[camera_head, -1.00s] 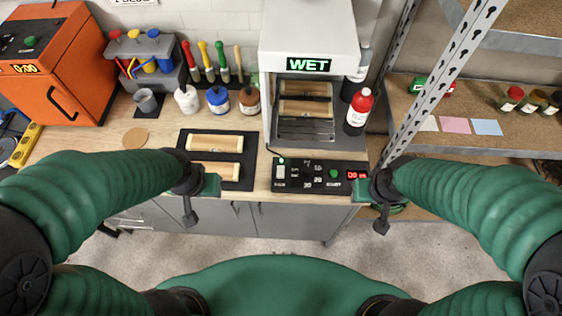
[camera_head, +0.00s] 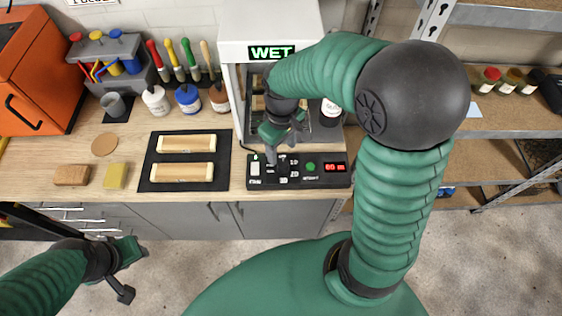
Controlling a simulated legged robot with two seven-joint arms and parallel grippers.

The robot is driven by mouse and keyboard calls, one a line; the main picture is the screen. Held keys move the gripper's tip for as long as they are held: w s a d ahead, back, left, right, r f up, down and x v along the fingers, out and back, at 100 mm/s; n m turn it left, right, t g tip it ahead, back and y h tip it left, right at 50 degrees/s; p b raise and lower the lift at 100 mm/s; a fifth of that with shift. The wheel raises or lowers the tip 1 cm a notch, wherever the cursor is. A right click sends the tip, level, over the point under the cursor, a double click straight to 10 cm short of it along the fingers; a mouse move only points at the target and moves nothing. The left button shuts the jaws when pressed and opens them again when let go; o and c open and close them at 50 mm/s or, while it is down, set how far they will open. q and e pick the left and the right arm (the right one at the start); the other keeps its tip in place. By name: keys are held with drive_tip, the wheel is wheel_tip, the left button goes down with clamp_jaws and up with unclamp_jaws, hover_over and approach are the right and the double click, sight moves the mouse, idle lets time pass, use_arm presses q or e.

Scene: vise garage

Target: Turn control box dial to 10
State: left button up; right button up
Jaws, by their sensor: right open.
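The black control box (camera_head: 322,183) lies along the front of the bench, below the machine with the lit WET sign. It has a white switch (camera_head: 255,168) at its left, a dial with white numbers around it, a green button (camera_head: 310,167) and a red display (camera_head: 335,168). My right gripper (camera_head: 275,157) is open and points down over the dial, hiding much of it. I cannot tell whether the fingers touch the dial. My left gripper (camera_head: 128,275) hangs low at the left, in front of the bench and away from the box; its jaw opening is unclear.
The WET machine (camera_head: 262,22) stands just behind the box. Left of the box is a black mat (camera_head: 222,180) with two wooden blocks. Paint jars and brushes stand farther back. Shelves (camera_head: 510,118) are at the right. The floor before the bench is clear.

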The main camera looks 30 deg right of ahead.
sight(283, 164)
drive_tip(key=f, duration=0.5)
drive_tip(key=d+f, duration=0.1)
drive_tip(key=f, duration=0.1)
drive_tip(key=shift+w+f, duration=0.1)
drive_tip(key=shift+f, duration=0.45)
drive_tip(key=shift+a, duration=0.15)
drive_tip(key=shift+a+r, duration=0.1)
drive_tip(key=shift+c, duration=1)
clamp_jaws()
